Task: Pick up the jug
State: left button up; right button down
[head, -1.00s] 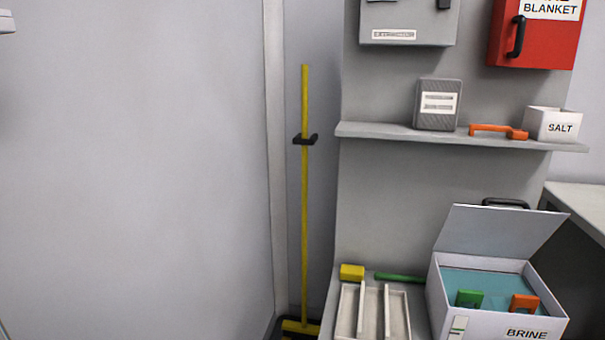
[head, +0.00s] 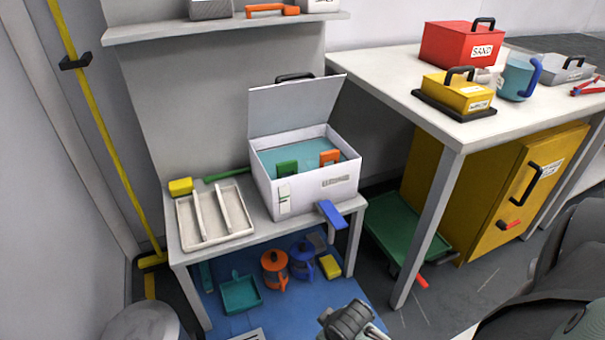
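A teal jug (head: 516,79) with a blue handle stands on the white table at the right, behind the yellow box. Two lidded, jug-like vessels stand on the blue floor area under the low bench: an orange one (head: 274,268) and a dark blue one (head: 301,260). I cannot tell from the view which is the task's jug. A dark grey part of one of my arms shows at the bottom middle, in front of the bench. No gripper fingers are visible, and neither arm touches any of these vessels.
The low bench (head: 262,231) carries a divided tray (head: 183,219), a yellow block and the open brine box (head: 312,197). A blue handle juts from its front. The white table (head: 395,75) carries red and yellow boxes. A green trolley (head: 392,220) and yellow cabinet (head: 483,215) stand beneath.

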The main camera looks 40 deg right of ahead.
aim_at(523, 69)
jog(key=k+l+z, duration=0.3)
jog(key=l, duration=0.25)
jog(key=l+z, duration=0.3)
jog(key=z, duration=1.35)
jog(key=k+l, duration=0.05)
